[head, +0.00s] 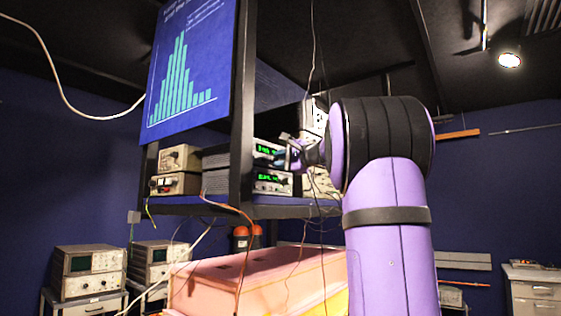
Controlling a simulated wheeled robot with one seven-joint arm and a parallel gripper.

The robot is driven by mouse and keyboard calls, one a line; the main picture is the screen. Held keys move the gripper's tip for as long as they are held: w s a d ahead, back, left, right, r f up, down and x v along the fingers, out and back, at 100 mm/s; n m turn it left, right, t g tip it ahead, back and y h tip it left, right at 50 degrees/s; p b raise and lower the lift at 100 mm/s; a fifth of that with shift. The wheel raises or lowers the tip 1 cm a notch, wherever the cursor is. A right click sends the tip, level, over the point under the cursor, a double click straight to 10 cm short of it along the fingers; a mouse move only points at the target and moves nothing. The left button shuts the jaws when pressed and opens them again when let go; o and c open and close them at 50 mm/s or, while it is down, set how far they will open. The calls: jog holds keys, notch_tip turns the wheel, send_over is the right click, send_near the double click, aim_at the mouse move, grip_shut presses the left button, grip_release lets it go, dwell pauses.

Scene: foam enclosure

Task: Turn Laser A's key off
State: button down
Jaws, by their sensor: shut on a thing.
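Two stacked instrument boxes with green lit displays stand on the rack shelf in the head view, an upper box (264,148) and a lower box (272,181). Their labels are too small to read, so I cannot tell which is Laser A. My gripper (284,156) is at the right part of the upper box's front. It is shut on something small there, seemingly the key. The key itself is hidden by the fingers, and its turn angle cannot be seen.
A black rack post (241,110) stands just left of the boxes. A blue chart panel (190,70) hangs at upper left. Thin cables hang near my wrist. A pink foam block (250,275) lies below the shelf. Beige instruments (175,170) stand left on the shelf.

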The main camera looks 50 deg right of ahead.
jog(key=shift+n, duration=0.8)
jog(key=c, duration=1)
grip_release()
jog(key=shift+o, duration=0.2)
jog(key=s+d, duration=0.1)
jog(key=s, duration=0.9)
jog(key=shift+s, duration=0.4)
